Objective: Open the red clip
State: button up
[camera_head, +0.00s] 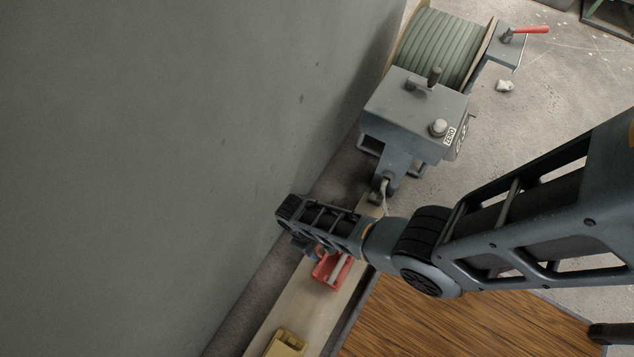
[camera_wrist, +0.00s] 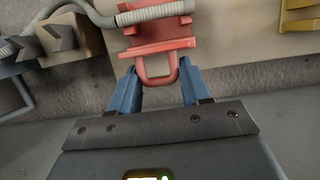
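The red clip (camera_wrist: 158,36) shows at the top middle of the wrist view, with a loop-shaped handle (camera_wrist: 157,78) on its near side. A grey ribbed conduit (camera_wrist: 155,12) runs across it. In the head view the red clip (camera_head: 333,270) sits on the pale board beneath my arm, partly covered by it. My gripper (camera_wrist: 158,92) has its two blue fingers apart, one on each side of the loop handle. I cannot tell whether the fingers touch it. In the head view the gripper (camera_head: 308,246) is mostly hidden behind my wrist.
A yellow clip (camera_head: 287,343) sits farther along the pale board (camera_head: 299,307). A grey machine box (camera_head: 415,108) and a reel of green conduit (camera_head: 440,45) stand beyond. A lever with a red grip (camera_head: 530,30) is at upper right. The wall (camera_head: 190,150) is close on the left.

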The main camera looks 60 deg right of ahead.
jog(key=o, duration=0.4)
jog(key=shift+c, duration=0.2)
jog(key=p+v, duration=0.3)
jog(key=v, duration=0.4)
jog(key=shift+r, duration=0.35)
